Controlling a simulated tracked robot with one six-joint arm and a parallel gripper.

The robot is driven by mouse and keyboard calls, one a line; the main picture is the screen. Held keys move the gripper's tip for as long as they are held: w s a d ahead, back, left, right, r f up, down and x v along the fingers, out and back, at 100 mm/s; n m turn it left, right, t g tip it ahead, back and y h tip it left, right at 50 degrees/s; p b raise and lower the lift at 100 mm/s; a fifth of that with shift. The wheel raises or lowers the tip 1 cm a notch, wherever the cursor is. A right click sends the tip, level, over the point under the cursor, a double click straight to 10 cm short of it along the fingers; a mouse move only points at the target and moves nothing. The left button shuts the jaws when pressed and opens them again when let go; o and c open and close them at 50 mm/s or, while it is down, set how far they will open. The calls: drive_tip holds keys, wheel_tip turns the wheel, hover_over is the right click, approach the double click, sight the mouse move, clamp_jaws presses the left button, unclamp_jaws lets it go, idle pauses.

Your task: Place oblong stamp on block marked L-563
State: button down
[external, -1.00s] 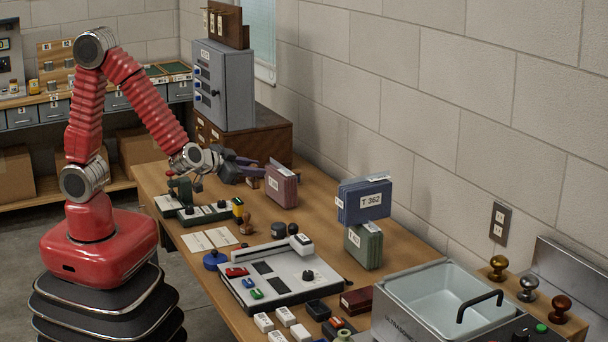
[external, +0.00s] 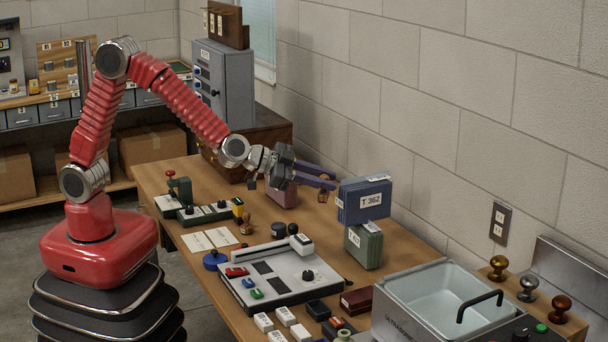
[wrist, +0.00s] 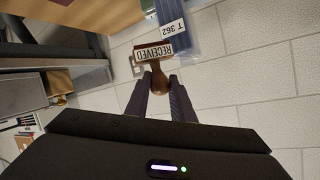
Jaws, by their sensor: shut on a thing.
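My gripper (external: 331,181) is shut on a stamp with a brown wooden handle (wrist: 160,82) and an oblong base marked RECEIVED (wrist: 153,49). In the external view the stamp (external: 323,195) shows small below the purple fingers, above the bench. The pinkish block (external: 283,196) is behind and left of the gripper, partly hidden by it. A blue block marked T 362 (external: 363,203) rests on a green block (external: 364,247), just right of the gripper. The blue block also shows beyond the stamp in the wrist view (wrist: 174,14). I cannot read L-563 on any block.
A metal basin (external: 450,290) stands at the front right, a grey cabinet (external: 236,95) at the back. Another stamp (external: 246,225) stands on the bench's left side.

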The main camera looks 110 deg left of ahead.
drive_tip(key=w+d+f+m+t+h, duration=0.1)
drive_tip(key=w+d+m+h, duration=0.2)
drive_tip(key=w+d, duration=0.3)
drive_tip(key=w+d+f+m+h, duration=0.2)
drive_tip(key=w+d+h, duration=0.1)
drive_tip(key=w+d, duration=0.35)
drive_tip(key=m+h, duration=0.1)
hover_over(361, 295)
wheel_tip(361, 295, down, 6)
drive_tip(key=shift+a, duration=0.1)
drive_tip(key=shift+f, duration=3.1)
drive_tip(key=shift+f, duration=1.85)
drive_tip(key=shift+f, duration=0.15)
